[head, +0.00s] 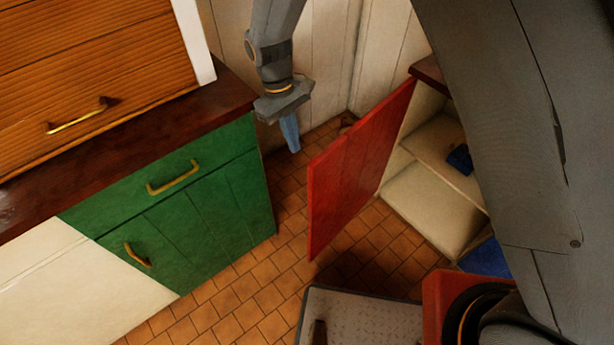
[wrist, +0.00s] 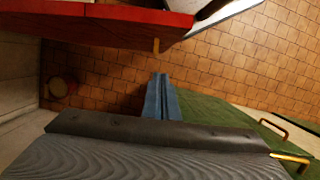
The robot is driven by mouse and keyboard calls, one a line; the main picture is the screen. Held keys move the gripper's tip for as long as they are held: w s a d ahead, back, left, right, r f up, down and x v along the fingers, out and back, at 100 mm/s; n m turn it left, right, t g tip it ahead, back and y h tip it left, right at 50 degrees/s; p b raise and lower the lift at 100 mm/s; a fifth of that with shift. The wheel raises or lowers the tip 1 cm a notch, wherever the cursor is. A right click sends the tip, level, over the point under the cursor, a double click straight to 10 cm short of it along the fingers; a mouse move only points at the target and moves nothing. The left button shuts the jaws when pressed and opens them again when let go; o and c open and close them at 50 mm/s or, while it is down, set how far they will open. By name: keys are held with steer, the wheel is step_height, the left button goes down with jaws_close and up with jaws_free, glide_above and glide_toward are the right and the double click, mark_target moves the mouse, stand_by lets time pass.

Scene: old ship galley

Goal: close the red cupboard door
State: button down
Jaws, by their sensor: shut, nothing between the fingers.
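The red cupboard door (head: 358,165) stands wide open, swung out from the pale cupboard (head: 440,205) on the right, whose shelf and inside are exposed. My gripper (head: 291,148) is left of the door and apart from it, pointing down with its blue fingers shut and empty. In the wrist view the shut fingers (wrist: 161,98) show over the tiled floor, and the red door (wrist: 110,20) crosses the top. A small brass handle (wrist: 156,45) shows at the door's lower edge there. The door's far side is hidden in the head view.
Green cabinet fronts (head: 190,215) with brass handles stand on the left under a dark wooden counter (head: 130,135). A dark blue item (head: 459,159) lies on the cupboard's shelf. A small round reddish thing (wrist: 60,87) is on the floor by the wall. Tiled floor lies between cabinet and door.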

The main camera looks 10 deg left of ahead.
steer(key=s+d+f+p, duration=0.2)
steer(key=f, duration=0.3)
steer(key=s+d+f+p, duration=0.1)
steer(key=d+f+p, duration=0.1)
steer(key=f, duration=0.3)
steer(key=shift+s+d+f, duration=0.2)
steer(key=shift+s, duration=0.2)
